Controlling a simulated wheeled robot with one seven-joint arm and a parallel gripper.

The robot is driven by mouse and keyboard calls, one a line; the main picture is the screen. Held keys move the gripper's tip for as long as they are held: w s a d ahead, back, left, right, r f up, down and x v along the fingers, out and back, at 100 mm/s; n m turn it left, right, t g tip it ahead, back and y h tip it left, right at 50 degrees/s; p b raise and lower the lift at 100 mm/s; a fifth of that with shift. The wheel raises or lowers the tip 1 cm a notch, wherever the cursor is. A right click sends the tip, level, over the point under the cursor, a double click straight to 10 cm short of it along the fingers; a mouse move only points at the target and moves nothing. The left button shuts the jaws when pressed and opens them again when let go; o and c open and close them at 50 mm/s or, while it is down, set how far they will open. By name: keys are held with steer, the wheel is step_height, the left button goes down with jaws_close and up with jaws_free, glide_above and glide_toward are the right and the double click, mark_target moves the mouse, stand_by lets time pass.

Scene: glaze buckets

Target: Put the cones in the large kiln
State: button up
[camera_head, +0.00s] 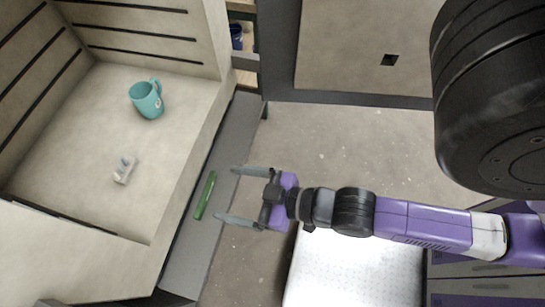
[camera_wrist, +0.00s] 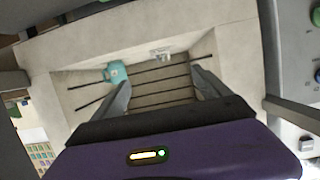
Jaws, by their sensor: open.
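The large kiln stands open at the left of the head view, with a pale floor (camera_head: 75,145) and dark slots in its walls. The cones (camera_head: 124,170), a small whitish piece with several points, sit on the kiln floor near its front. They also show in the wrist view (camera_wrist: 160,53), beyond the fingers. My gripper (camera_head: 228,194) is open and empty, outside the kiln's front edge and pointing at the opening. In the wrist view its fingers (camera_wrist: 161,84) are spread wide with nothing between them.
A teal mug (camera_head: 147,99) stands on the kiln floor behind the cones; it shows in the wrist view too (camera_wrist: 116,72). A green bar (camera_head: 205,195) lies on the grey front ledge (camera_head: 188,232). A white speckled surface (camera_head: 352,268) is below my arm. Concrete floor (camera_head: 335,140) is clear.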

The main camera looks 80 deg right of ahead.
steer(key=s+r, duration=0.6)
steer(key=s, duration=0.3)
steer(key=shift+r, duration=0.3)
steer(key=shift+s, duration=0.1)
